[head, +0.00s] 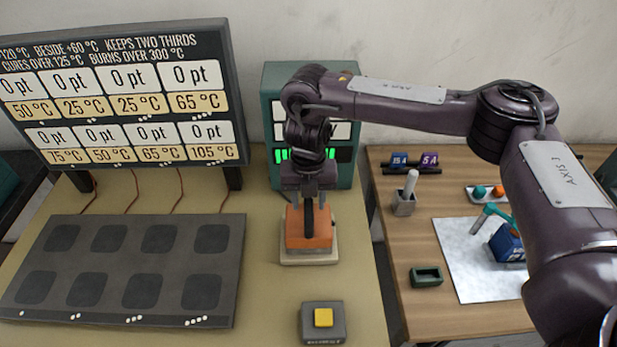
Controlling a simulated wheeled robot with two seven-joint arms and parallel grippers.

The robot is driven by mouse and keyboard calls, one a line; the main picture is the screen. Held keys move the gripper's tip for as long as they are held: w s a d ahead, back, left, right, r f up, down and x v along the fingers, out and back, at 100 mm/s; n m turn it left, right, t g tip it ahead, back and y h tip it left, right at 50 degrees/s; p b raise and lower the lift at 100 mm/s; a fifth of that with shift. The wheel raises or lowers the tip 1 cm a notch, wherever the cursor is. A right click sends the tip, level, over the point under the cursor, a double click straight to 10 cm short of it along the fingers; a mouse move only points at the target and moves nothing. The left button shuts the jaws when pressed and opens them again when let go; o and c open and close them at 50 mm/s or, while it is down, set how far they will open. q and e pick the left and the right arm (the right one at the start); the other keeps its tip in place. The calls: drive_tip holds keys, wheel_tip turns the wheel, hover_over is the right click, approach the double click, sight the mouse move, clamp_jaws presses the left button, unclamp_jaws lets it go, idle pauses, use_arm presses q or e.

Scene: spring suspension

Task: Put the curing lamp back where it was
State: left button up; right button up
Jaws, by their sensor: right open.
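An orange block with a dark upright handle (295,238), which looks like the curing lamp, sits upright on a cream base (311,260) at the middle of the left table. My right gripper (309,203) points straight down over it. Its jaws are open, with the fingers on either side of the dark handle. Whether a finger touches the handle I cannot tell. My left gripper is not in view.
A dark panel with several square pads (190,263) lies left of the lamp, below a display board (125,90). A yellow button box (323,318) is in front. A green cabinet (268,85) stands behind. The right table (400,310) holds small items.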

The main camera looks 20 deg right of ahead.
wheel_tip(320, 180, up, 9)
drive_tip(key=shift+f+b, duration=0.2)
drive_tip(key=shift+b, duration=0.1)
idle(0.5)
